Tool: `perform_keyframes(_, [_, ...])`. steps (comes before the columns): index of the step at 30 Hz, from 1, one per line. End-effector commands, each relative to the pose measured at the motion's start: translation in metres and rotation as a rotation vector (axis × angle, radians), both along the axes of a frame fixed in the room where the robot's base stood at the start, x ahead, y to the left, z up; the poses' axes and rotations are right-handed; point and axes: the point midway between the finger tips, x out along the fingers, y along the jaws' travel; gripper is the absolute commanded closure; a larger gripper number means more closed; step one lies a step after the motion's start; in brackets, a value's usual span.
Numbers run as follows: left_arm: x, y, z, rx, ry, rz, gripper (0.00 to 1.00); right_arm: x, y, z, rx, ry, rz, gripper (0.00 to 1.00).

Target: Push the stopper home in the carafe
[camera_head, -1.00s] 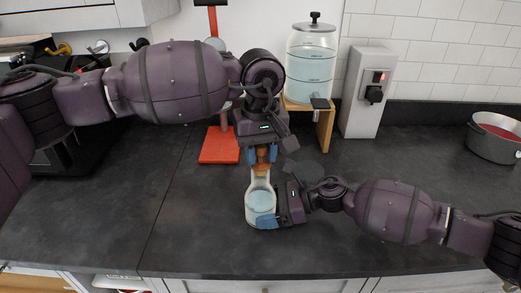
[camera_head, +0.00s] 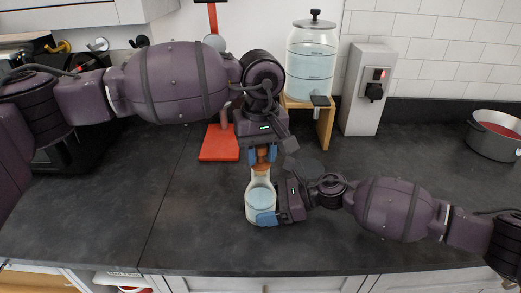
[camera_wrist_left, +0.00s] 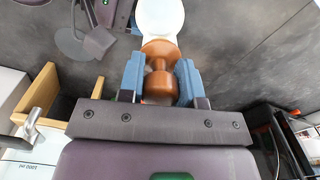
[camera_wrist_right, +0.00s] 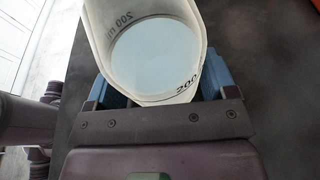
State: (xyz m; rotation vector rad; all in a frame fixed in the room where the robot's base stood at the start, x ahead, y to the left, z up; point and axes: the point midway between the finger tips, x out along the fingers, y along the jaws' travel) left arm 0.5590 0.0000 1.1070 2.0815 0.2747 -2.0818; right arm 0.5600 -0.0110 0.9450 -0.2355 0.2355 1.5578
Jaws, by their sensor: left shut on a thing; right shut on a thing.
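The carafe (camera_head: 260,198) is clear with pale liquid and stands upright on the dark counter. My right gripper (camera_head: 268,218) is shut on its lower body from the right; the right wrist view shows the carafe (camera_wrist_right: 143,50) between the blue fingers. The stopper (camera_head: 262,160) is orange-brown and sits upright at the carafe's mouth. My left gripper (camera_head: 262,155) is shut on the stopper from above. In the left wrist view the stopper (camera_wrist_left: 160,70) is between the blue fingers, in line with the carafe. How deep it sits in the neck cannot be told.
A red stand (camera_head: 219,145) is behind to the left. A glass dispenser (camera_head: 311,65) on a wooden stand (camera_head: 325,125) and a grey box with a switch (camera_head: 366,90) stand behind to the right. A pot (camera_head: 495,140) is far right. The front counter is clear.

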Motion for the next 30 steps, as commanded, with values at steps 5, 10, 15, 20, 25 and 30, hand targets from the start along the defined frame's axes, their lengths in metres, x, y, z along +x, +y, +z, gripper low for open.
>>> perform_keyframes(5, [0.0,0.0,-0.0015,0.0,0.0,0.0,0.94,0.0,0.0,0.0,0.0,0.0,0.0,0.35])
perform_keyframes(10, [-0.0001,0.0,-0.0015,0.0,0.0,0.0,0.94,0.0,0.0,0.0001,0.0,0.0,0.0,0.35])
perform_keyframes(15, [-0.0001,-0.0001,-0.0015,0.0,0.0,0.0,0.6,0.0,0.0,0.0,0.0,0.0,0.0,0.35])
perform_keyframes(20, [-0.0001,-0.0001,-0.0014,0.0,0.0,0.0,0.38,0.0,0.0,0.0,0.0,0.0,0.0,0.35])
perform_keyframes(25, [-0.0001,0.0,-0.0014,0.0,0.001,0.0,0.38,-0.0001,0.0,0.0,0.0,0.0,0.0,0.35])
perform_keyframes(30, [-0.0001,0.0,-0.0015,0.0,0.001,0.0,0.14,0.0,0.0,0.0,0.0,0.0,0.0,0.35])
